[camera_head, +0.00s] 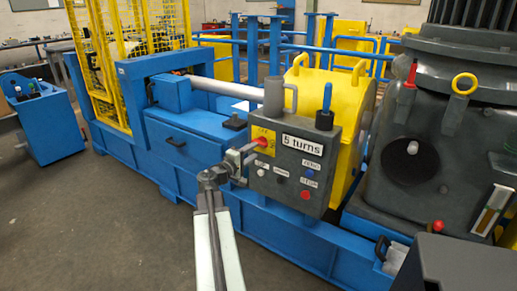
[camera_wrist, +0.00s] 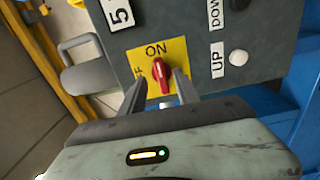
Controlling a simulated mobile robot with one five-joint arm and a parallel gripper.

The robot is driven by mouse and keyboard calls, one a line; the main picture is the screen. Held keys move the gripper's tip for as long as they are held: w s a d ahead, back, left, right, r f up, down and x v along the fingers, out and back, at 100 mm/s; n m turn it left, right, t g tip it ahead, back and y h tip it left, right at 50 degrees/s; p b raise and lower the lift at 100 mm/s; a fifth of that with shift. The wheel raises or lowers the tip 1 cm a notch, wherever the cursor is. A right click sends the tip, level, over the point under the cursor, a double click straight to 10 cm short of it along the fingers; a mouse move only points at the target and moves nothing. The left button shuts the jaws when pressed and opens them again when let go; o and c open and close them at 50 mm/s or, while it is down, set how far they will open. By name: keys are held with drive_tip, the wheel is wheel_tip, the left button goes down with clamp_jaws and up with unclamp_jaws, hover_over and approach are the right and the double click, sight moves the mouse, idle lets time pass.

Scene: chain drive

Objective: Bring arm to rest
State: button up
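A grey control box (camera_head: 292,160) carries a red rotary switch (camera_head: 262,142) on a yellow plate, a "5 turns" sign and labelled buttons. In the wrist view the red switch (camera_wrist: 160,82) sits on the yellow plate (camera_wrist: 178,50), its narrow end towards "ON"; the "OFF" label is partly hidden by a finger. My gripper (camera_head: 246,154) is in front of the box at the switch. In the wrist view my gripper (camera_wrist: 160,84) is open, one finger on each side of the switch, with small gaps showing. Whether the fingertips touch the plate I cannot tell.
A white button (camera_wrist: 238,57) lies right of the fingers. A yellow guard (camera_head: 322,85) and a large grey machine (camera_head: 410,165) are behind and right. A blue frame (camera_head: 185,150) runs left; the floor at lower left is clear.

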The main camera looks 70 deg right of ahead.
drive_tip(key=shift+v, duration=0.9)
